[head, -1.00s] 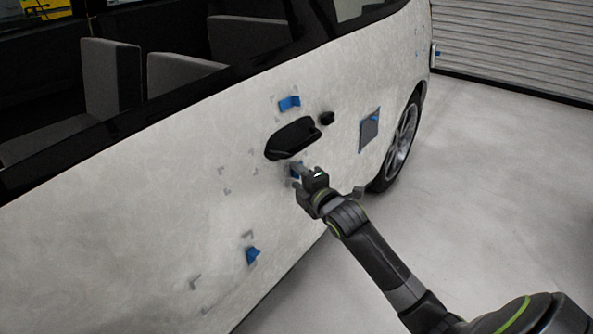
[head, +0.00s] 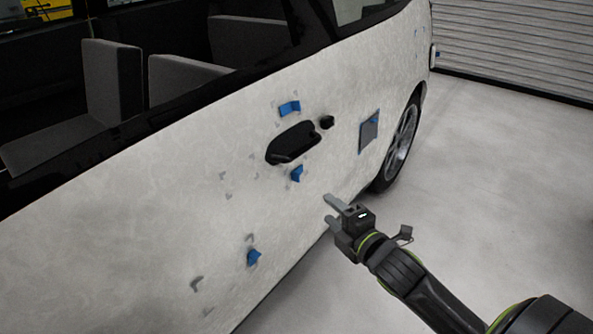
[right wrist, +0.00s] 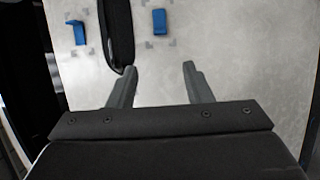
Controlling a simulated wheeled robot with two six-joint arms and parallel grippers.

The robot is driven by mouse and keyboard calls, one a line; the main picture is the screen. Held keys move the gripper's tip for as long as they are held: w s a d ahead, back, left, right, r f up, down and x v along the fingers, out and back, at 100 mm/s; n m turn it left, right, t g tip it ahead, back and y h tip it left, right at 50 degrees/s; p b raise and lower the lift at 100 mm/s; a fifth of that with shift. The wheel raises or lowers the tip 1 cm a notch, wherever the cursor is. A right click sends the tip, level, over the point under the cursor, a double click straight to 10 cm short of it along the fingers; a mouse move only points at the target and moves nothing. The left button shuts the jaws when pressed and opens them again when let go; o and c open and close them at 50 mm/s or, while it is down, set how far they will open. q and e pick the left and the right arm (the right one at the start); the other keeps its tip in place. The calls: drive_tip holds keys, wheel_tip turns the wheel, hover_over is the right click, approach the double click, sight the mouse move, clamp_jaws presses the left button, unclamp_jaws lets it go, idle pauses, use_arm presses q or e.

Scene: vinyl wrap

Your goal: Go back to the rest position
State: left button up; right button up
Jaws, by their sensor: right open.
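My right gripper (head: 329,209) is in front of the lower part of the white car door (head: 130,215), below and right of the black door handle (head: 293,142). Its two fingers are spread with nothing between them, and it looks apart from the door. In the right wrist view the open fingers (right wrist: 158,76) point toward the white panel, with the dark handle (right wrist: 119,40) above the left finger. Blue tape pieces sit on the door: one above the handle (head: 289,107), one below it (head: 297,173), one lower left (head: 253,257). My left gripper is out of view.
A grey square patch (head: 369,131) with blue tape is on the panel near the wheel (head: 402,143). Bare concrete floor (head: 500,180) lies open to the right, up to a ribbed shutter (head: 515,45) at the back. Dark seats show through the car windows.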

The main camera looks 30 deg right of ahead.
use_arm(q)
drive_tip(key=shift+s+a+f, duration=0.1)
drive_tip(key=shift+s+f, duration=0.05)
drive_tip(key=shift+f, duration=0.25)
use_arm(e)
drive_tip(key=shift+s+r, duration=0.1)
drive_tip(key=shift+s, duration=1.1)
